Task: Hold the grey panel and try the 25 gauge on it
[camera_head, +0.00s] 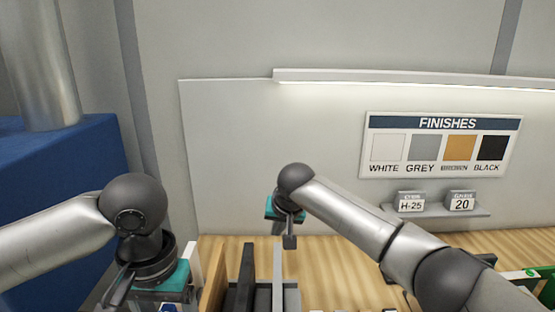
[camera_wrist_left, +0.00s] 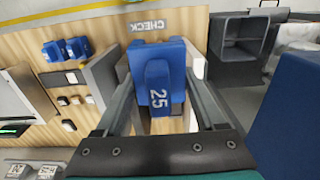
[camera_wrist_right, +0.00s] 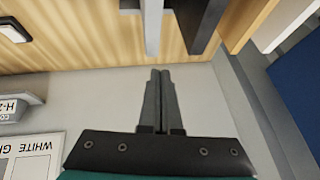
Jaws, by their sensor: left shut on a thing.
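The blue gauge marked 25 (camera_wrist_left: 158,98) sits between the fingers of my left gripper (camera_wrist_left: 160,88), which is shut on it. In the head view that gripper is at the lower left and its fingertips are mostly hidden.
A CHECK label (camera_wrist_left: 150,27) is on the wooden bench by the gauge. Other blue gauges (camera_wrist_left: 75,47) stand to its left. A shelf (camera_head: 440,211) holds cards reading H-25 and 20. A FINISHES board (camera_head: 441,145) hangs above. A blue block (camera_head: 60,175) fills the far left.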

